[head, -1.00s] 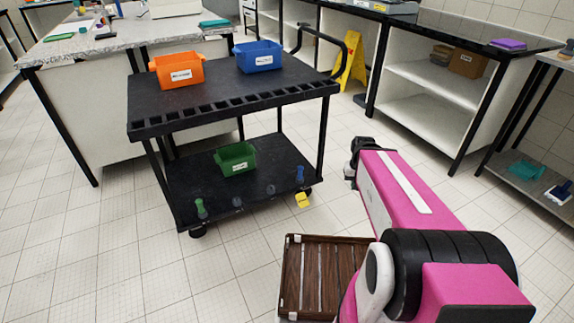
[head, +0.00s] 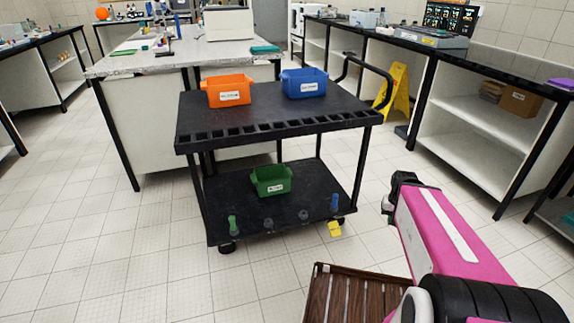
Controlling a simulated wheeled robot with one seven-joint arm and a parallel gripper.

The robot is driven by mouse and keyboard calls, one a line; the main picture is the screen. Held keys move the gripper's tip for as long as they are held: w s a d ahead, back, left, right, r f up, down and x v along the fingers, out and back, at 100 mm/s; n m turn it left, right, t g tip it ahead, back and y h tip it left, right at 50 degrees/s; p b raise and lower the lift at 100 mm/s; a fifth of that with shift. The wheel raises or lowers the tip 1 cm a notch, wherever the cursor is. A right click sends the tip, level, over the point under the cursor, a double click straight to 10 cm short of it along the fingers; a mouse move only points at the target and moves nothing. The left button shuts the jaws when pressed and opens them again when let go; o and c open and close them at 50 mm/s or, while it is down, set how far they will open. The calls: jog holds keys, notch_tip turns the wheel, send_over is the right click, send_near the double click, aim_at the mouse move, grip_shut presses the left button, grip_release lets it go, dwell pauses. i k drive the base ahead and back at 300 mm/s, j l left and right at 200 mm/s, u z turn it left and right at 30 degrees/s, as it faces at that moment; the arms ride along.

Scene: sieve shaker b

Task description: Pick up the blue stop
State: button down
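A small upright blue piece (head: 335,202), which looks like the blue stop, stands at the front right corner of the black cart's lower shelf (head: 222,192). A similar green piece (head: 232,225) stands at the shelf's front left, with small dark grey pieces (head: 268,224) between them. My gripper (head: 393,196) is at the end of the pink arm, above the floor to the right of the cart in the picture and apart from the blue piece. Its fingers are too small and dark to tell open from shut.
Orange (head: 229,92) and blue (head: 304,84) bins stand on the cart's top; a green bin (head: 271,181) sits on its lower shelf. A yellow piece (head: 334,229) is by the front right wheel. A brown slatted crate (head: 350,296) is nearby. Floor left of the cart is clear.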

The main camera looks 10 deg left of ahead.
aim_at(335, 196)
jog(key=i+j, duration=0.15)
jog(key=j, duration=0.2)
jog(key=i+j+z, duration=0.1)
jog(key=j, duration=0.25)
jog(key=i+j, duration=0.2)
jog(key=j, duration=0.15)
jog(key=i+j, duration=0.15)
jog(key=j, duration=0.2)
jog(key=z, duration=0.05)
